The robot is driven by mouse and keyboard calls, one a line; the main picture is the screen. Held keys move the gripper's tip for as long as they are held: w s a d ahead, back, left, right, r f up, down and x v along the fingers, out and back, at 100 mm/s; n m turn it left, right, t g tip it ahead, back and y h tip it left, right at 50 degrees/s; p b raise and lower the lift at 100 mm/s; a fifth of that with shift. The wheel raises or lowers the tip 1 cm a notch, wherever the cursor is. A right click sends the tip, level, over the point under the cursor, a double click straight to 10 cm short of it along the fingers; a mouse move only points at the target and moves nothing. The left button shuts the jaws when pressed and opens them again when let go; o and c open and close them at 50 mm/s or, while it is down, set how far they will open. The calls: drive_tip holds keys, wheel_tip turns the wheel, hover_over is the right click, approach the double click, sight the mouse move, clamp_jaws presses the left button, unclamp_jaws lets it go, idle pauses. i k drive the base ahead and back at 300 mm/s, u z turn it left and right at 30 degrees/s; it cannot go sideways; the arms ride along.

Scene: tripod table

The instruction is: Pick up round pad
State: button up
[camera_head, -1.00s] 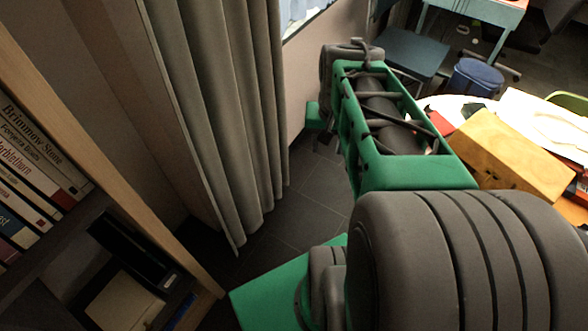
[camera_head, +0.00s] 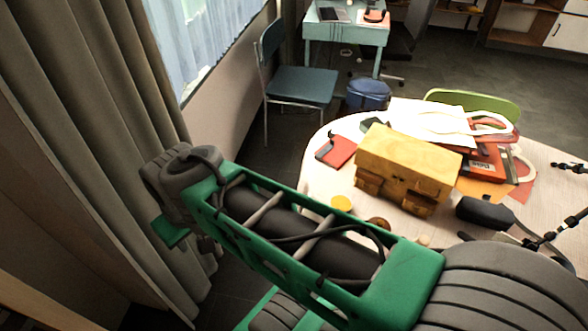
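A small flat yellow round piece (camera_head: 342,203), which looks like the round pad, lies on the pale round table (camera_head: 313,185) near its left front edge, just beyond my green forearm. My gripper (camera_head: 190,240) is at the far left end of my arm, below the grey wrist joint. It is off the table, near the curtain and well left of the yellow piece. Its fingers are mostly hidden, so its opening cannot be made out.
A yellow wooden box (camera_head: 408,165) with small drawers stands behind the yellow piece. A small brown round object (camera_head: 378,223), a red item (camera_head: 335,150), a black case (camera_head: 485,213) and stacked papers (camera_head: 430,122) share the table. A curtain (camera_head: 90,120) hangs close left; a blue chair (camera_head: 300,85) stands behind.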

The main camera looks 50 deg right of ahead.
sight(424, 240)
drive_tip(key=k, duration=0.45)
drive_tip(key=z, duration=0.6)
drive_tip(key=i, duration=0.35)
drive_tip(key=z, duration=2.4)
